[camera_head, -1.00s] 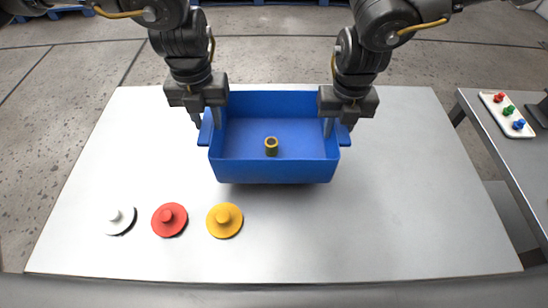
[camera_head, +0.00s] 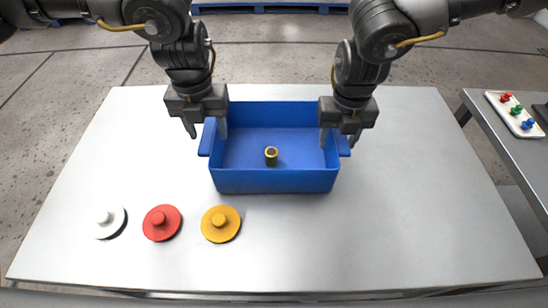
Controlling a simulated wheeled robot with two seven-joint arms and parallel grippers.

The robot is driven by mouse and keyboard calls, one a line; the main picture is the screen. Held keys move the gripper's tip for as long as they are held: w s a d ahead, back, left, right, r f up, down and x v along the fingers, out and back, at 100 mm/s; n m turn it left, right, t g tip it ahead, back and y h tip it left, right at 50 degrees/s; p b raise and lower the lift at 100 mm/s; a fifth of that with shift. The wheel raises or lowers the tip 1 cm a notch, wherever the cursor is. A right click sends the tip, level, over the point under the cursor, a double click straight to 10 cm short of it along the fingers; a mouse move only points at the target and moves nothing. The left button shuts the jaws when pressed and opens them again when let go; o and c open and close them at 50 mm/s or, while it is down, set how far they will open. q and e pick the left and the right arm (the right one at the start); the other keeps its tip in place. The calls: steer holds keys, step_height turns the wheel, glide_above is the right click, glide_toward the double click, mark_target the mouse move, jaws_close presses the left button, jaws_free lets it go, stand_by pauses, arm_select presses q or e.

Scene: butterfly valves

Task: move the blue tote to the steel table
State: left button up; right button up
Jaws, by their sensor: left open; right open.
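The blue tote (camera_head: 275,181) sits upright on the pale, shiny steel table (camera_head: 400,220), near its back middle. A small dark cylinder with a yellow rim (camera_head: 271,157) stands inside it. My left gripper (camera_head: 206,133) is open, its fingers spread on either side of the tote's left handle. My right gripper (camera_head: 340,138) is open, its fingers on either side of the right handle. Neither gripper is clamped on the tote. Whether the fingers touch the handles I cannot tell.
A white disc (camera_head: 108,222), a red disc (camera_head: 161,222) and a yellow disc (camera_head: 220,223), each with a knob, lie front left. A grey side table (camera_head: 490,126) at right bears a white tray (camera_head: 491,96) with small coloured pieces. The table's right half is clear.

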arm_select(q)
step_height(320, 180, up, 12)
arm_select(e)
step_height(320, 180, up, 12)
stand_by(0.9)
steer(key=shift+a, duration=0.1)
stand_by(0.4)
